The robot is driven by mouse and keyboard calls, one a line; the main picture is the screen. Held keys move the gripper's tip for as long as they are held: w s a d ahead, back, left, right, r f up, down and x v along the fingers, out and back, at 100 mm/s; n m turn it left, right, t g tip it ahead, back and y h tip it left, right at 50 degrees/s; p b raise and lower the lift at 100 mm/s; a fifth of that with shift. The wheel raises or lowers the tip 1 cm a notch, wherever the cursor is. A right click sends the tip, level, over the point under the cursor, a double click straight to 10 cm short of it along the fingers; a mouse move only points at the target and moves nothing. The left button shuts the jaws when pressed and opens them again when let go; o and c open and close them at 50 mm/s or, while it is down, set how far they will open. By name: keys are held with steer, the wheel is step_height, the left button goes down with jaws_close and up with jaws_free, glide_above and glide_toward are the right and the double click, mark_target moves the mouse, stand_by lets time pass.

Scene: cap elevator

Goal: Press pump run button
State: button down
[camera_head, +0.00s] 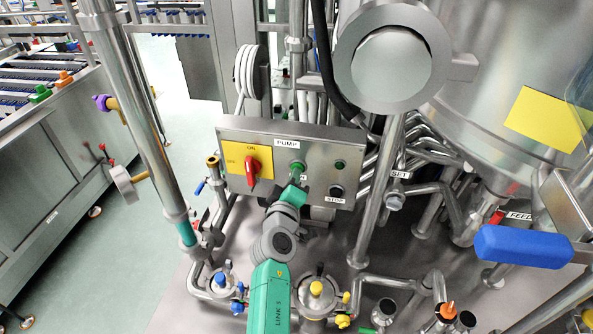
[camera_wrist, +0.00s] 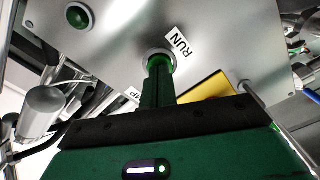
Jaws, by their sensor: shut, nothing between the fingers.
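The pump panel (camera_head: 228,137) is a steel box labelled PUMP in the head view. Its green run button (camera_head: 298,166) sits below that label. In the wrist view the button's ring (camera_wrist: 151,52) shows beside the RUN label (camera_wrist: 178,41). My gripper (camera_head: 296,181) is shut and empty, in front of the panel just below the button. In the wrist view my gripper's fingers (camera_wrist: 160,72) overlap the green button and hide part of it. I cannot tell whether they touch it or whether it is pushed in.
A red rotary switch (camera_head: 252,169) on a yellow plate is left of the button. A green lamp (camera_head: 340,164) and a black stop button (camera_head: 336,190) are to its right. Pipes and valves crowd below. A blue handle (camera_head: 520,246) stands at the right.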

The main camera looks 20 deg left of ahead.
steer(key=shift+w+b, duration=0.35)
steer(key=shift+b, duration=0.1)
stand_by(0.3)
steer(key=s+p, duration=0.2)
steer(key=s, duration=0.1)
steer(key=s+p, duration=0.1)
steer(key=s, duration=0.1)
steer(key=shift+s+d+p, duration=0.25)
steer(key=shift+d+p, duration=0.15)
stand_by(0.6)
